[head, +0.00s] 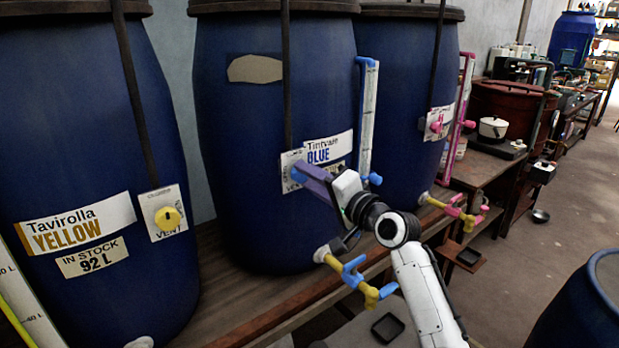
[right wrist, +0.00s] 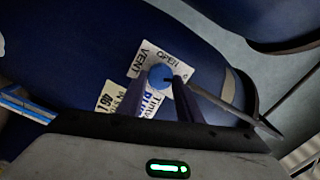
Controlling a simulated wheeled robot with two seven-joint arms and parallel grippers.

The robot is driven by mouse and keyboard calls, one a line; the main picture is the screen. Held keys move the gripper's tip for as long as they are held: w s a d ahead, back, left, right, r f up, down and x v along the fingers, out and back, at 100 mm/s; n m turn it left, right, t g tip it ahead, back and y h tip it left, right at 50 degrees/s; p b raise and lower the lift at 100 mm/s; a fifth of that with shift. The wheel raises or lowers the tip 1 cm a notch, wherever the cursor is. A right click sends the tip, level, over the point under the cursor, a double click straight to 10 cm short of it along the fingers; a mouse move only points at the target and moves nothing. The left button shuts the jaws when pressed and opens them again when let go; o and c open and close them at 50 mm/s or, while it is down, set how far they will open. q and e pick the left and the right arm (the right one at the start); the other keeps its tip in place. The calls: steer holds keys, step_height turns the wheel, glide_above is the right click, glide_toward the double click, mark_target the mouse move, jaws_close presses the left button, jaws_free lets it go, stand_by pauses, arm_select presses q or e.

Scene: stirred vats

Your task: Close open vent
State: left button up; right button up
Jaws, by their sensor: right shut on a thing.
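The middle blue vat (head: 245,130) bears a "Tintvare BLUE" label (head: 330,149) and a white vent plate (head: 289,160). My right gripper (head: 298,173) reaches that plate from the right, its fingers closed around the blue vent knob. In the right wrist view, the knob (right wrist: 160,76) sits between the fingertips of the gripper (right wrist: 159,88), on the plate (right wrist: 139,66) with the words "VENT" and "OPEN". The knob's exact turn is hidden by the fingers. The left vat's yellow vent knob (head: 167,218) and the far vat's pink vent knob (head: 436,127) also show. My left gripper is out of view.
The vats stand on a wooden bench (head: 240,313). Taps with blue handles (head: 352,272) and pink handles (head: 455,208) stick out at its front edge. A blue level gauge (head: 367,115) rises beside the middle vat. Open floor (head: 560,215) lies to the right.

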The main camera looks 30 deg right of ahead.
steer(key=shift+m, duration=2.2)
steer(key=o, duration=1)
steer(key=shift+o, duration=0.2)
steer(key=s+d+b, duration=0.1)
steer(key=s, duration=0.9)
steer(key=shift+s+d, duration=0.15)
steer(key=shift+d, duration=0.1)
steer(key=shift+f, duration=0.1)
